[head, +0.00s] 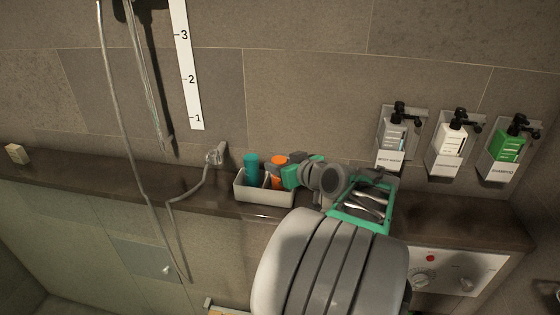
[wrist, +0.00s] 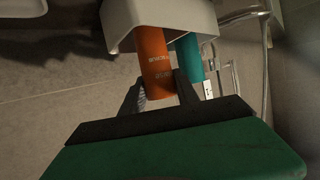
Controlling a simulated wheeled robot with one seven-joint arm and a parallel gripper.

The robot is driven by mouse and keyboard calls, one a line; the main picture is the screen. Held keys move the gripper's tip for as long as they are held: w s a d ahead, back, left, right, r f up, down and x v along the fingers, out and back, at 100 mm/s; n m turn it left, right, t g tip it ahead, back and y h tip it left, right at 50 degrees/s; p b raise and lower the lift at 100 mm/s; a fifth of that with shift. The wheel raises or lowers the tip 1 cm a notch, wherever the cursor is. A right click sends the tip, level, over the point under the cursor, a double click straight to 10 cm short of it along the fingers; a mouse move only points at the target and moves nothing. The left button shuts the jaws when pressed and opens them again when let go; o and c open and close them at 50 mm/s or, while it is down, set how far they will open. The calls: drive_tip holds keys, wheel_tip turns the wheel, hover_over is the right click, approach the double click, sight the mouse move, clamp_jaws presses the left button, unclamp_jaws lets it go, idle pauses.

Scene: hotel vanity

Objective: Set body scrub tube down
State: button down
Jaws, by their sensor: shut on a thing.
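The body scrub tube is an orange tube (head: 278,173). Its lower part is inside the right-hand part of a pale divided caddy (head: 262,195), below the rim. In the wrist view the orange tube (wrist: 154,62) shows small white print too blurred to read, with the caddy (wrist: 125,14) around its far end. My gripper (wrist: 160,86) is shut on the tube, one dark finger on each side. In the head view my gripper (head: 289,172) reaches in from the right. The tube's base and any contact with the caddy floor are hidden.
A teal tube (head: 251,167) stands in the caddy's left part, close beside the orange one. The caddy rests on a dark narrow ledge (head: 215,197) against the tiled wall. A shower hose (head: 122,110) hangs to the left. Three wall dispensers (head: 447,150) are at right.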

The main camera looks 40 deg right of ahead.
drive_tip(key=shift+f+b, duration=0.3)
drive_tip(key=c, duration=0.9)
unclamp_jaws()
drive_tip(key=shift+r, duration=0.1)
drive_tip(key=shift+r+p, duration=0.3)
drive_tip(key=shift+p, duration=0.2)
drive_tip(key=b+v, duration=0.2)
drive_tip(key=v, duration=1)
drive_tip(key=shift+f, duration=0.1)
